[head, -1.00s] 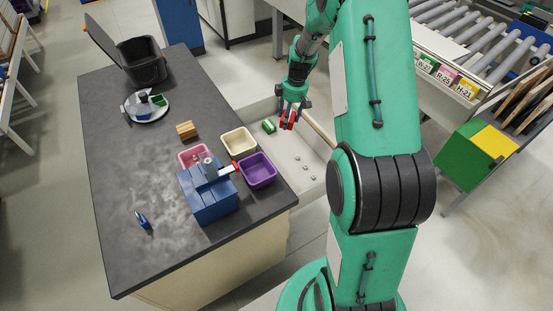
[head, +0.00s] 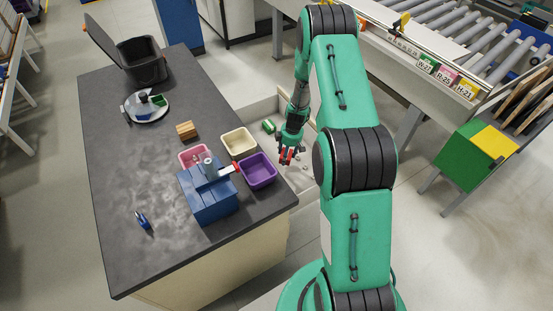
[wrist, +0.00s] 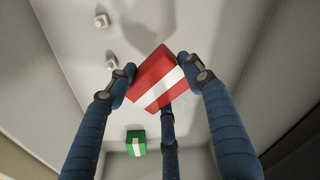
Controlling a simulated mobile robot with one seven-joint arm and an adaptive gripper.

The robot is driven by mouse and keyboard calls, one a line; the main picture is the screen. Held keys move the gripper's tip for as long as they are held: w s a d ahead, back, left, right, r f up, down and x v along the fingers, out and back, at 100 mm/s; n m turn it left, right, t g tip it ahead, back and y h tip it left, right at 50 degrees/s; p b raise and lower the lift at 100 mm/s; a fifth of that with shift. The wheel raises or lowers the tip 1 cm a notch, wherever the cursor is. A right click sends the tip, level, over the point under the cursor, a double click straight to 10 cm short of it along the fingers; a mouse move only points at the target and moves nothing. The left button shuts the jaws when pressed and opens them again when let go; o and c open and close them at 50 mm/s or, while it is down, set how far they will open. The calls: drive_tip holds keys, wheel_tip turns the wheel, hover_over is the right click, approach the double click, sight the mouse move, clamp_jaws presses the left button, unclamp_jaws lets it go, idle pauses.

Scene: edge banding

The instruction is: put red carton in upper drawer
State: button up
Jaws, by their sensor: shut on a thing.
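My gripper (head: 289,157) is shut on the red carton (wrist: 157,79), which has a white band and sits tilted between the blue fingers in the wrist view. In the head view a small red part of the carton (head: 287,154) shows at the fingertips. The gripper hangs over the open upper drawer (head: 290,110), beside the right side of the dark-topped bench. In the wrist view the pale drawer floor lies below the carton, and I cannot tell how far below.
A green carton (wrist: 136,143) with a white band lies on the drawer floor, with small pale pieces (wrist: 102,20) there too. Purple (head: 257,170), cream (head: 238,142) and pink (head: 192,155) bins and a blue block-like device (head: 208,195) stand near the bench edge.

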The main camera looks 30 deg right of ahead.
sight(289, 159)
drive_tip(key=shift+f, duration=0.3)
drive_tip(key=shift+s+r+n+p, duration=0.15)
drive_tip(key=shift+s+n+p, duration=0.2)
drive_tip(key=shift+n+p, duration=0.75)
drive_tip(key=n+p, duration=0.1)
drive_tip(key=s+n+p, duration=0.1)
drive_tip(key=n, duration=0.1)
drive_tip(key=shift+s+n+g+p, duration=0.15)
drive_tip(key=shift+n+g+p, duration=0.15)
drive_tip(key=shift+g+p, duration=0.1)
drive_tip(key=shift+s+n+p, duration=0.25)
drive_tip(key=shift+n+p, duration=0.2)
drive_tip(key=shift+n, duration=0.35)
drive_tip(key=shift+s+n+p, duration=0.25)
drive_tip(key=shift+n+p, duration=0.2)
drive_tip(key=shift+n, duration=0.35)
drive_tip(key=w+d, duration=0.2)
drive_tip(key=w, duration=0.3)
drive_tip(key=w+d+f, duration=0.1)
drive_tip(key=w+d, duration=0.1)
drive_tip(key=w, duration=0.3)
drive_tip(key=w+d+b, duration=0.1)
drive_tip(key=w+d, duration=0.1)
drive_tip(key=w, duration=0.2)
drive_tip(key=shift+w+f, duration=0.4)
